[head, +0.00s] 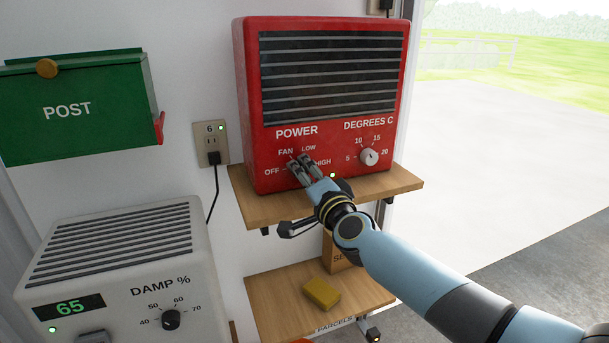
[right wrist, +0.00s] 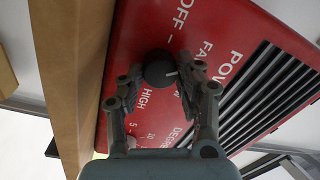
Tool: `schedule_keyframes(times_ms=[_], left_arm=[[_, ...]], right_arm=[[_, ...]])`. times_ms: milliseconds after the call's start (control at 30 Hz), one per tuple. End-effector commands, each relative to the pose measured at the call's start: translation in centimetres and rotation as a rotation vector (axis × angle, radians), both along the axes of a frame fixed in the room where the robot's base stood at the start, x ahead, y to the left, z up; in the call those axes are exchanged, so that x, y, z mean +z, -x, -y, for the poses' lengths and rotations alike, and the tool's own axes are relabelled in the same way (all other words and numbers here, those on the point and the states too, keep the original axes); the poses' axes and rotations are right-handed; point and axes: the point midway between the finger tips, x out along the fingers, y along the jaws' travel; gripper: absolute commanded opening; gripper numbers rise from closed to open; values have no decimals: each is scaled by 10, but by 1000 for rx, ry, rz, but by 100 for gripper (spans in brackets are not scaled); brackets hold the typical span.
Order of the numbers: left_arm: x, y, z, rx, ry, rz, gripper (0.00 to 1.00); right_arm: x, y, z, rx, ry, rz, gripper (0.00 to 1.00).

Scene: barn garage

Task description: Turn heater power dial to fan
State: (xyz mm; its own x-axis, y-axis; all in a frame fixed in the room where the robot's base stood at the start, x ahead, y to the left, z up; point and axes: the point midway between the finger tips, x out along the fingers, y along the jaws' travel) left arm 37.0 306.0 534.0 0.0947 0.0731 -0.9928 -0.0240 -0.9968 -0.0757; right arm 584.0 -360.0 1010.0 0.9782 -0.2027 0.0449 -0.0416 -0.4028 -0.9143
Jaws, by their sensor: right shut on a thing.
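The red heater (head: 250,110) stands on a wooden shelf against the wall. The dial's white mark points toward the POWER lettering side, roughly between FAN and LOW; I cannot tell exactly which. My left gripper is not in view.
The DEGREES C dial (head: 369,157) is right of the power dial. The heater shelf (head: 408,181) sticks out below. A lower shelf (head: 270,290) holds a yellow block (head: 322,292) and a box. A white dehumidifier (head: 120,255) and green post box (head: 75,105) are left.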

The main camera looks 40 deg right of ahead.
Motion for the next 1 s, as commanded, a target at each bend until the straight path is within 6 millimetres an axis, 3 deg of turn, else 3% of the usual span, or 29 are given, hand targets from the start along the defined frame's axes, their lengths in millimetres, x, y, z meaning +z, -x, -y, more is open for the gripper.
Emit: schedule_keyframes(times_ms=[733, 767, 900, 1000], left_arm=[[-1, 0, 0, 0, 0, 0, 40], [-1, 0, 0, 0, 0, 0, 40], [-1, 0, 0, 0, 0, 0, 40], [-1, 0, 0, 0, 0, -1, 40]], right_arm=[[-1, 0, 0, 0, -85, 18, 3], [-1, 0, 0, 0, -85, 18, 38], [-1, 0, 0, 0, -85, 18, 56], [-1, 0, 0, -1, -85, 20, 58]])
